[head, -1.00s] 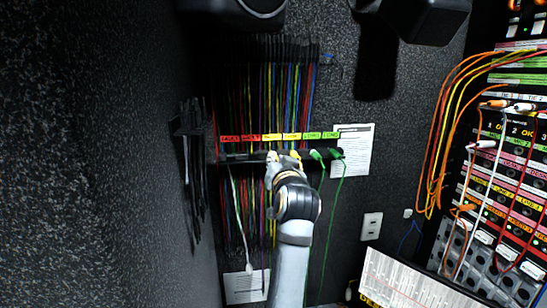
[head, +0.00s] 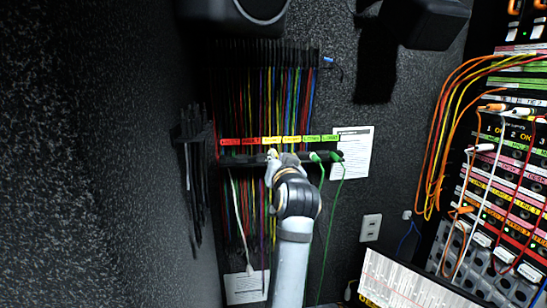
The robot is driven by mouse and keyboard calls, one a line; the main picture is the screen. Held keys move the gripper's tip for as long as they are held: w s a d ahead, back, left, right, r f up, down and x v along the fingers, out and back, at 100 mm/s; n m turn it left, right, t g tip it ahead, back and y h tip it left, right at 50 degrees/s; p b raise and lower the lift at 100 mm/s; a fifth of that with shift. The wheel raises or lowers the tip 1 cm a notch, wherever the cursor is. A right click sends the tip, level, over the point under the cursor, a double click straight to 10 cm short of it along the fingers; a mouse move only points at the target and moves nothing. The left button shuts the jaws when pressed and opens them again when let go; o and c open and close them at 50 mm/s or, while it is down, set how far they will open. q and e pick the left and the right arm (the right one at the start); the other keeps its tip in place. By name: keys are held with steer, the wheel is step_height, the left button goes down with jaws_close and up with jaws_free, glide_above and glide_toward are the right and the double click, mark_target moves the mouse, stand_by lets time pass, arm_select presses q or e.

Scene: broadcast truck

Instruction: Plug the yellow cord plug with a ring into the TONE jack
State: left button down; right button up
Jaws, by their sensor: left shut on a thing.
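My left arm reaches up from the bottom to the cord rack (head: 240,159) on the back wall. My left gripper (head: 274,156) is at the rack under the yellow labels (head: 281,141), mostly hidden behind its own wrist. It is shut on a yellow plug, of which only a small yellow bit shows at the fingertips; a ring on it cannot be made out. The patch panel (head: 510,180) stands at the right with rows of jacks and coloured labels. The TONE label is too small to read. My right gripper is not in view.
Green plugs (head: 315,157) hang on the rack just right of my gripper. Many coloured cords (head: 275,95) hang behind. Orange and yellow cords (head: 440,130) loop left of the panel. A slanted white sheet (head: 400,280) is at the lower right. The wall between rack and panel is mostly clear.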

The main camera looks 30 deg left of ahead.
arm_select(q)
steer(key=shift+r, duration=0.45)
